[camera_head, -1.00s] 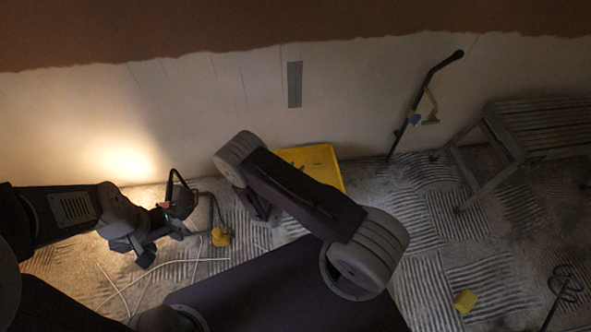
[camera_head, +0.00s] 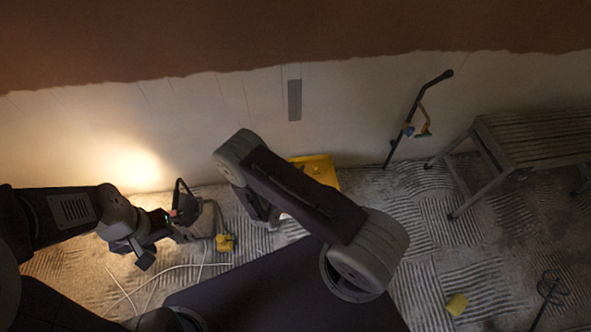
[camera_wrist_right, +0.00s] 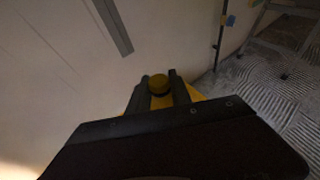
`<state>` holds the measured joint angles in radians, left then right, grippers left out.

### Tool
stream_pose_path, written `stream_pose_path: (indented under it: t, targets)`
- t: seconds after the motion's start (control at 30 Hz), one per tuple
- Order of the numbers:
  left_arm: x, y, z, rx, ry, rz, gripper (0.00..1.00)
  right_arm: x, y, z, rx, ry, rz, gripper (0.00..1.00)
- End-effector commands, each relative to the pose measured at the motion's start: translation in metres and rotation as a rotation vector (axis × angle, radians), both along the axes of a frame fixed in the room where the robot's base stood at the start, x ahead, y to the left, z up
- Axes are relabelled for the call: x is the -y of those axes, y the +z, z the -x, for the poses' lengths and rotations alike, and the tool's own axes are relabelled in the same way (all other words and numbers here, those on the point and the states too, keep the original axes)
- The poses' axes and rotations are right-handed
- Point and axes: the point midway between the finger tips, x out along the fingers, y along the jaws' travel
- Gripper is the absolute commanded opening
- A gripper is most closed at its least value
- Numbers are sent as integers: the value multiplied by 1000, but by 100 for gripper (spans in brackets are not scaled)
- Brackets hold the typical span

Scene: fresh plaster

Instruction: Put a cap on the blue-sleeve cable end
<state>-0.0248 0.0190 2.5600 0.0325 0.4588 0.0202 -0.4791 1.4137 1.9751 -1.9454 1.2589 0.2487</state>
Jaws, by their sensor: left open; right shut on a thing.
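My right gripper (camera_wrist_right: 159,92) is shut on a small round yellow cap (camera_wrist_right: 159,82) in the right wrist view. In the head view it is hidden behind my right arm. A blue sleeve (camera_head: 408,130) shows beside a dark upright pole near the wall, right of centre, with a yellow and green piece beside it. A blue patch (camera_wrist_right: 231,20) also shows at the top of the right wrist view, apart from the cap. The cable end itself is too small to make out. My left gripper (camera_head: 136,252) is open and empty at the lower left.
A yellow tray (camera_head: 327,169) lies by the wall, partly behind my right arm. A lit work lamp (camera_head: 185,210), a yellow block (camera_head: 225,243) and a white cable (camera_head: 175,268) are on the left. A wooden bench (camera_head: 540,135) stands right. A yellow sponge (camera_head: 457,303) lies on the floor.

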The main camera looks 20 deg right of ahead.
Motion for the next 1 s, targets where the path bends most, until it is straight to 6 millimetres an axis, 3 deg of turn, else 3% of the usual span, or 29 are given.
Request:
stream_pose_path:
  t: [1.0]
  targets:
    - [0,80,0,0,0,0,50,0,92,0,1,0,-1,0]
